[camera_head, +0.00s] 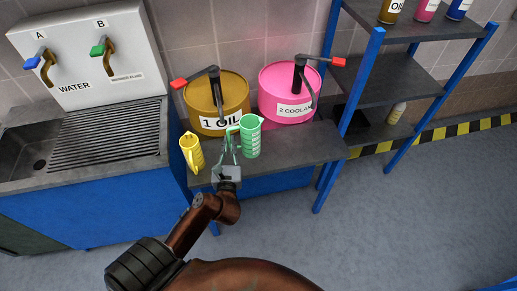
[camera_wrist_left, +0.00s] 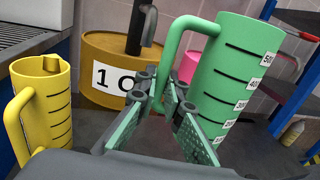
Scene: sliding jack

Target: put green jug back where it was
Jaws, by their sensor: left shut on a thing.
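The green jug (camera_head: 251,136) is upright at the front of the grey bench, before the gap between the oil and coolant drums. In the left wrist view the green jug (camera_wrist_left: 228,75) fills the right side, its handle running down between my fingers. My left gripper (camera_head: 232,148) is shut on the handle of the green jug; its fingers also show in the left wrist view (camera_wrist_left: 165,118). I cannot tell whether the jug's base touches the bench. My right gripper is in neither view.
A yellow jug (camera_head: 192,153) stands left of my gripper. Behind are the brown oil drum (camera_head: 217,97) and pink coolant drum (camera_head: 290,92), with pumps. The bench (camera_head: 300,146) has bare room right of the green jug. A sink unit (camera_head: 85,150) is left, a blue-framed shelf (camera_head: 405,93) right.

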